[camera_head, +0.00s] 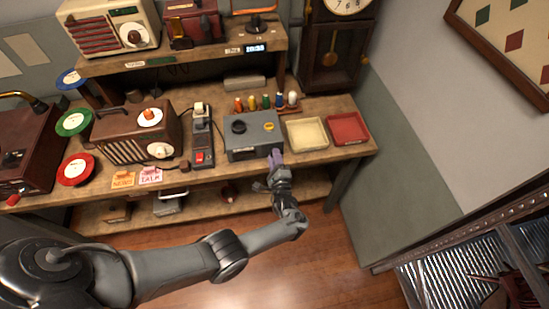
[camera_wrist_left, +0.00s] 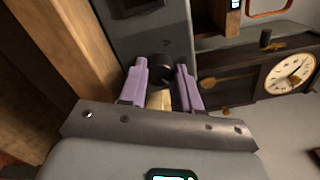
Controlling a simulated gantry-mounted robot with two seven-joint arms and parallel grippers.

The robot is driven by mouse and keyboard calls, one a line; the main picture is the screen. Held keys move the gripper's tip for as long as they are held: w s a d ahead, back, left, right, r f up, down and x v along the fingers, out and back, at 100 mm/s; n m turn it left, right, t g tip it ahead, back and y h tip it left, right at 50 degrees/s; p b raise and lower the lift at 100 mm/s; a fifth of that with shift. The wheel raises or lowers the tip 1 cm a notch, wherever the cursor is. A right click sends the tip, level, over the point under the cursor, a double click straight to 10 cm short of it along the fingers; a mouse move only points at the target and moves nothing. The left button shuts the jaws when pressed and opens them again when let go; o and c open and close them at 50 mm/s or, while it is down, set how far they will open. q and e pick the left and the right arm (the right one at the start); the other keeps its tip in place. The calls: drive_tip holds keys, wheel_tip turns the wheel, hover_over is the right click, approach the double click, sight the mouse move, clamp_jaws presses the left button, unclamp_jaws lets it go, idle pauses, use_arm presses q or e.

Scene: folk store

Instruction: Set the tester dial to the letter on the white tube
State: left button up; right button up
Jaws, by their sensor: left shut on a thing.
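The tester is a grey box (camera_head: 250,146) on the workbench, with a black round knob and a yellow mark on its top. My left gripper (camera_head: 276,157) is at its front, near the right corner. In the left wrist view the purple fingers of my left gripper (camera_wrist_left: 160,82) are on both sides of a black dial (camera_wrist_left: 160,66), shut on it. A faint mark shows on the grey panel beside the dial, but I cannot read the dial's setting. The white tube (camera_head: 292,98) stands at the right end of a row of coloured tubes behind the tester; its letter is too small to read.
A cream tray (camera_head: 307,148) and a red tray (camera_head: 347,141) lie right of the tester. A black device with a red switch (camera_head: 202,156) and a brown radio (camera_head: 137,138) stand to its left. A shelf (camera_head: 190,48) is above the bench's back.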

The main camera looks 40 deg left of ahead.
use_arm(q)
drive_tip(key=shift+f+m, duration=0.1)
drive_tip(key=shift+m, duration=0.5)
use_arm(e)
drive_tip(key=shift+a, duration=0.15)
use_arm(q)
drive_tip(key=o, duration=1.1)
drive_tip(key=shift+c, duration=0.2)
use_arm(e)
drive_tip(key=shift+r, duration=0.1)
